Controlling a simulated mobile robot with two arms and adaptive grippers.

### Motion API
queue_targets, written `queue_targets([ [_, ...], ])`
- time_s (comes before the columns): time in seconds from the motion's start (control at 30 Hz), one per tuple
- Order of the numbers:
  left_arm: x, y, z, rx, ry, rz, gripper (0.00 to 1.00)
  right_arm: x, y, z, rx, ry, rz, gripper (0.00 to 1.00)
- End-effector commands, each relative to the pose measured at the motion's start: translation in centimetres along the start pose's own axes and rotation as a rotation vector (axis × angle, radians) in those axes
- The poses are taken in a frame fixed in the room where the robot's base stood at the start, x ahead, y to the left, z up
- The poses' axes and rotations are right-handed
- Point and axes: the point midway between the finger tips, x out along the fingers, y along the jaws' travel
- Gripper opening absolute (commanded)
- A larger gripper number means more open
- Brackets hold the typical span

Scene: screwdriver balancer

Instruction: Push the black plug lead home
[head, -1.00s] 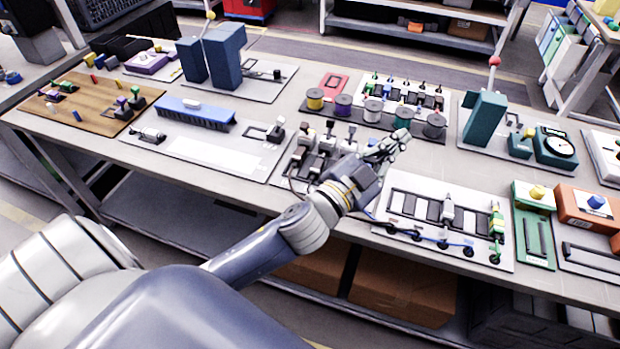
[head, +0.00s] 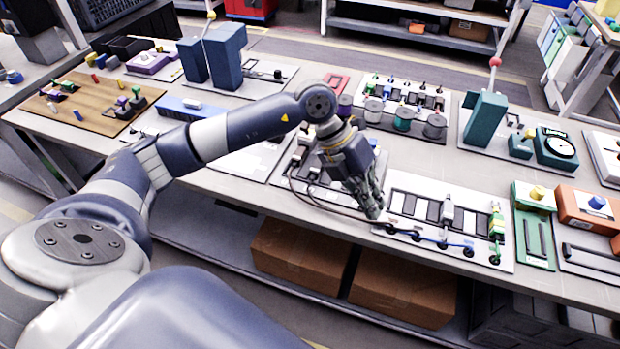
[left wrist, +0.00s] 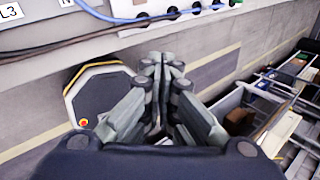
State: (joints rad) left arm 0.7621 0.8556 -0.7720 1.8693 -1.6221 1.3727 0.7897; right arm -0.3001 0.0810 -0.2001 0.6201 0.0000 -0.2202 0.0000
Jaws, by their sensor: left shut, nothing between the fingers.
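The plug panel (head: 420,182) is a white board with dark slots and a row of round holes along its front edge. A grey plug (head: 447,208) and a green plug (head: 497,222) stand on it. Dark leads (head: 325,206) bow from the left toward its front left corner. I cannot tell which plug ends the black lead; my arm may hide it. A dark lead (left wrist: 50,46) and a blue lead (left wrist: 95,12) also show in the left wrist view. My left gripper (head: 373,212) is shut and empty, pointing down by the panel's front left corner; its fingertips also show in the left wrist view (left wrist: 161,62).
The table's front edge runs just before the panel, with open floor beyond it in the left wrist view. A green box (head: 533,197) and an orange box (head: 585,212) stand right of the panel. Wire spools (head: 404,118) stand behind. Cardboard boxes (head: 405,288) lie below.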

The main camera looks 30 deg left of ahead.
Motion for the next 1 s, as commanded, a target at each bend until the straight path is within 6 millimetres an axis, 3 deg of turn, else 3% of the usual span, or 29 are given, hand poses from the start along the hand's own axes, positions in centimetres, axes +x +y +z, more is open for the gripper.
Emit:
queue_targets([
  [0.03, -1.6, 2.9, 0.8, -0.022, -0.008, 0.119, 0.00, 0.0, 0.0, 0.0, 0.000, 0.000, 0.000, 0.40],
  [0.1, -3.7, 6.4, 1.3, -0.062, -0.012, 0.267, 0.00, 0.0, 0.0, 0.0, 0.000, 0.000, 0.000, 0.40],
  [0.2, -6.8, 10.2, 1.6, -0.123, -0.022, 0.434, 0.00, 0.0, 0.0, 0.0, 0.000, 0.000, 0.000, 0.40],
  [0.3, -9.0, 12.6, 1.7, -0.172, -0.029, 0.539, 0.00, 0.0, 0.0, 0.0, 0.000, 0.000, 0.000, 0.40],
  [0.43, -10.2, 13.9, 1.6, -0.200, -0.030, 0.597, 0.00, 0.0, 0.0, 0.0, 0.000, 0.000, 0.000, 0.40],
  [0.67, -8.0, 15.5, 1.3, -0.203, -0.026, 0.602, 0.00, -0.6, 0.0, 0.0, 0.000, 0.000, 0.000, 0.40],
  [1.0, -1.8, 19.6, 1.1, -0.202, -0.025, 0.599, 0.00, -1.9, 0.0, -0.1, 0.001, 0.000, -0.001, 0.40],
])
